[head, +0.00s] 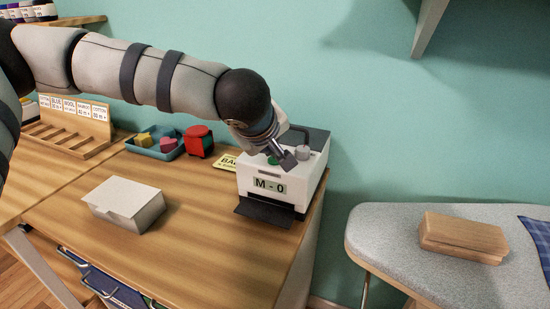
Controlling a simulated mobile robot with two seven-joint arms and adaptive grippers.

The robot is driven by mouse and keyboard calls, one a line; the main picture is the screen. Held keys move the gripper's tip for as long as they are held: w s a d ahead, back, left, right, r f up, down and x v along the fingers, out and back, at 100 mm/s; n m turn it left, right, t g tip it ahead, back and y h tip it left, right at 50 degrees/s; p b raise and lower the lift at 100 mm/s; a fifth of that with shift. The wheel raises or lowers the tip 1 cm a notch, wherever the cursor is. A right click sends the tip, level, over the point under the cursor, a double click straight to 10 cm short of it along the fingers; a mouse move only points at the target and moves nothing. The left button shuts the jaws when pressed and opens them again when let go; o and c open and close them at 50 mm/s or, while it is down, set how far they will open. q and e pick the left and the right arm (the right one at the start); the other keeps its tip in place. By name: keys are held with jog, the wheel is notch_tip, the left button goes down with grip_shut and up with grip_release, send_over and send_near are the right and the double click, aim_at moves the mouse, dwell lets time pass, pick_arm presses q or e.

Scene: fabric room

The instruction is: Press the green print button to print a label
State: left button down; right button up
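The label printer (307,173) is a white box with a dark top, standing at the right end of the wooden table. Its front display reads "M-0", and a dark tray sticks out below it. My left gripper (284,161) points down at the printer's top, right by the green button. I cannot tell whether it touches the button. Its fingers look close together, but their gap is unclear. My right gripper is out of view.
A white box (126,205) lies on the table (190,255). An ironing board (390,240) with a wooden block (463,236) stands right.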

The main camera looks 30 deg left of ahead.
aim_at(271, 159)
pick_arm(q)
jog(key=shift+f, duration=0.25)
dwell(0.3)
jog(key=shift+r, duration=0.7)
notch_tip(271, 159, up, 6)
jog(key=shift+f, duration=0.1)
dwell(0.8)
